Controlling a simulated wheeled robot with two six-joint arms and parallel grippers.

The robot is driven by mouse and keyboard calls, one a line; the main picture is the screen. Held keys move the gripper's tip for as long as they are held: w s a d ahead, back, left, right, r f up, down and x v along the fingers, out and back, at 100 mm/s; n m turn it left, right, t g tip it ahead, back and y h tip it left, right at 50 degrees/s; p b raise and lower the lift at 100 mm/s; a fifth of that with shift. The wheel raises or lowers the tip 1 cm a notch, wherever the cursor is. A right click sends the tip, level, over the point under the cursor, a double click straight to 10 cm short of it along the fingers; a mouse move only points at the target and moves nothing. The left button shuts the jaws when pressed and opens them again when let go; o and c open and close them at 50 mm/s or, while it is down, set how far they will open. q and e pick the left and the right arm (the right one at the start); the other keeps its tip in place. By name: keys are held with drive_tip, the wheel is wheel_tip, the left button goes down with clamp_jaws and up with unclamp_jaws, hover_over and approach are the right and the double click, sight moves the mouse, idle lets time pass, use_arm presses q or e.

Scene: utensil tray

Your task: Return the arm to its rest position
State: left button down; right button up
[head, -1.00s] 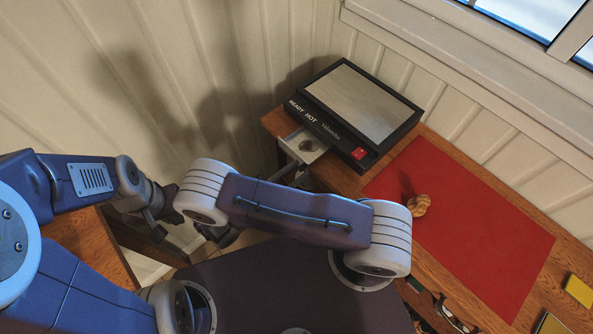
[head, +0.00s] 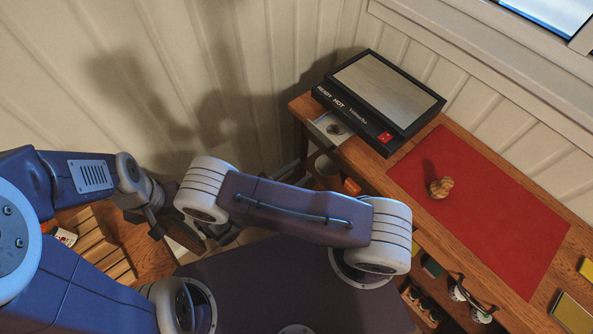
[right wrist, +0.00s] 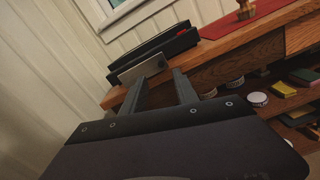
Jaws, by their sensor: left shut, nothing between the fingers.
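My left arm comes in from the left in the head view, and its gripper (head: 156,231) points down, shut and empty, over the floor side near wooden slats. My right arm is folded across the middle of the head view, and its links hide most of its gripper. In the right wrist view the right gripper (right wrist: 160,76) has its two fingers apart with nothing between them. Beyond the fingertips is the light front of a small open drawer (right wrist: 143,67). The drawer also shows in the head view (head: 322,124), with a small round thing inside.
A black appliance (head: 388,95) stands on the wooden table (head: 437,125) above the drawer. A red mat (head: 490,215) with a brown knotted figure (head: 441,188) lies beside it. Shelves below hold several small items. A yellow block (head: 586,269) is at the right.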

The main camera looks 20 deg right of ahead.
drive_tip(key=w+d+r+m+g, duration=0.3)
drive_tip(key=d+r+m+g, duration=0.3)
drive_tip(key=s+d+r+m+g+y, duration=0.3)
drive_tip(key=s+d+m+g+y, duration=0.3)
drive_tip(key=s+d+m+y, duration=0.2)
drive_tip(key=w+a+f+m+t+y, duration=0.1)
drive_tip(key=a+f+m+t+y, duration=0.2)
drive_tip(key=a+y, duration=0.6)
drive_tip(key=shift+w+f+m+t, duration=0.4)
drive_tip(key=shift+m+t, duration=0.8)
drive_tip(key=shift+t, duration=0.6)
